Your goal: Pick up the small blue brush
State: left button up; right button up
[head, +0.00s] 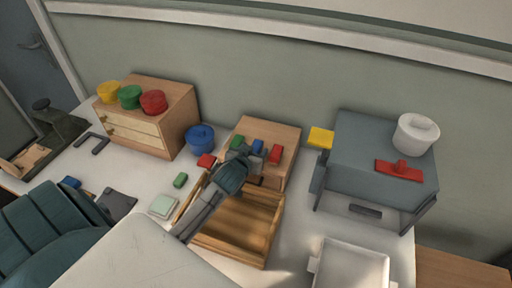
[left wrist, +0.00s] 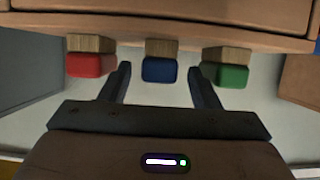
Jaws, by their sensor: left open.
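The small blue brush (head: 257,146) is between a green brush (head: 236,142) and a red brush (head: 276,153) on the wooden box in the head view. In the left wrist view the blue brush (left wrist: 160,69) has a wooden block behind it, with the red one at left (left wrist: 88,65) and the green one at right (left wrist: 229,75). My left gripper (head: 248,154) is at the box. In the left wrist view its open fingers (left wrist: 160,72) stand on either side of the blue brush, with gaps visible. My right gripper is not in view.
An open wooden drawer (head: 240,262) lies under my left arm. A loose red block (head: 206,160) and green block (head: 180,180) lie to the left. A blue pot (head: 200,138) stands behind them. A grey machine (head: 370,150) and white bin (head: 350,268) are at the right.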

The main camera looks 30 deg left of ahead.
pick_arm(q)
jog(key=shift+x, duration=1.45)
jog(key=shift+c, duration=0.3)
jog(key=shift+d, duration=0.1)
jog(key=c, duration=1)
jog(key=shift+r, duration=0.1)
